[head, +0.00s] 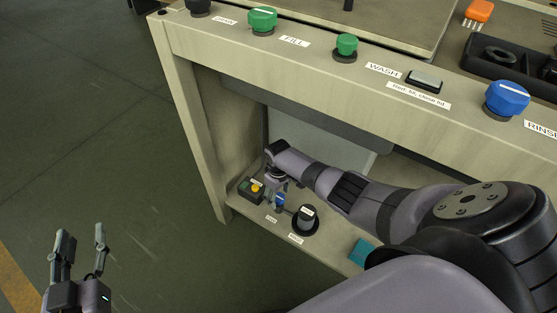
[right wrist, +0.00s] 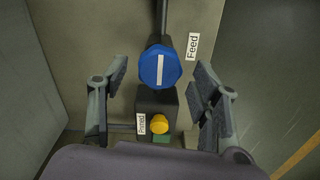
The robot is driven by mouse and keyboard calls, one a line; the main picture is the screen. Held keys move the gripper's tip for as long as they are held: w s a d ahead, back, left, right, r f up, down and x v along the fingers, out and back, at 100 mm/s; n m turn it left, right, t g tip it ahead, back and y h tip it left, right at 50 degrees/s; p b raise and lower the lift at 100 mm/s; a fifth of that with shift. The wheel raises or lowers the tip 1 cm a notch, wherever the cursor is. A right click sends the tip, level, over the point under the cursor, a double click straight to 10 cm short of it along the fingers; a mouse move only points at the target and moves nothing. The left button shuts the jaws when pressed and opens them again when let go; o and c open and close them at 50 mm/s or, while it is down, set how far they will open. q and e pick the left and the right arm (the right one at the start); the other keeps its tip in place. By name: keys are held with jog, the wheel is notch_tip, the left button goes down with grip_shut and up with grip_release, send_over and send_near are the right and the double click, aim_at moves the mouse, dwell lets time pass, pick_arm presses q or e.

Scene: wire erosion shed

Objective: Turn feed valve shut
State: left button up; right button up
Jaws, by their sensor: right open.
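The feed valve is a blue faceted knob (right wrist: 160,67) with a white bar, on a dark pipe beside a "Feed" label (right wrist: 193,46). In the right wrist view the bar runs up and down, roughly along the pipe. The knob also shows small in the head view (head: 279,199), on the low shelf under the counter. My right gripper (right wrist: 160,78) is open, with one finger on either side of the knob and a visible gap to each. In the head view my arm partly hides this gripper (head: 277,183). My left gripper (head: 82,236) is open and empty over the floor.
A dark box with a yellow button (right wrist: 159,124) and "Primed" label sits close below the knob. A black round fitting (head: 305,218) stands beside the valve. The counter (head: 300,62) above carries green and blue knobs. Open floor (head: 90,130) lies left.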

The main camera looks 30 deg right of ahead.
aim_at(278, 197)
notch_tip(278, 197, up, 11)
jog(key=shift+r, duration=0.15)
dwell(0.4)
dwell(0.4)
